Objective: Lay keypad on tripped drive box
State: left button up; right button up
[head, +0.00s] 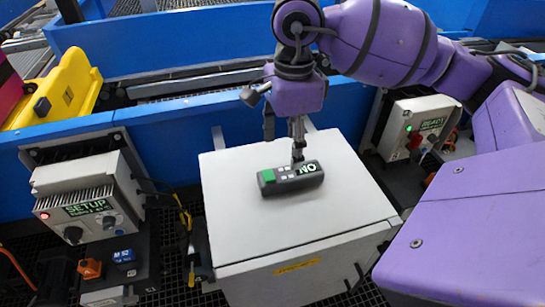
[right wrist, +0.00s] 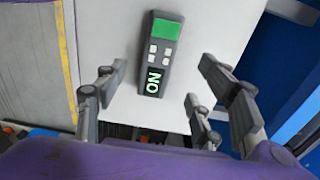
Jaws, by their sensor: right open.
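The keypad (head: 270,186) is a dark grey bar with a green patch, pale buttons and a small lit display. It lies flat on the pale grey cabinet top (head: 240,225). In the right wrist view the keypad (right wrist: 163,55) lies between my open finger pairs, apart from them. My right gripper (head: 298,155) is open and empty, pointing down over the keypad; its exact height is unclear. A drive box on the left (head: 84,196) shows SETUP and a red light. A drive box on the right (head: 417,118) shows READY and a green light. My left gripper is out of view.
Blue conveyor rails (head: 165,140) run behind the cabinet. A yellow guard (head: 62,92) stands at the far left. Cables (head: 184,216) hang between the left drive box and the cabinet. The cabinet top around the keypad is clear. Dark grating shows below.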

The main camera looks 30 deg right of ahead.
aim_at(291, 172)
jog(key=shift+s+d, duration=0.2)
jog(key=shift+s, duration=0.05)
jog(key=shift+d+f+p, duration=0.2)
jog(key=shift+f+p, duration=0.4)
jog(key=shift+f, duration=3.05)
jog(key=c, duration=1.4)
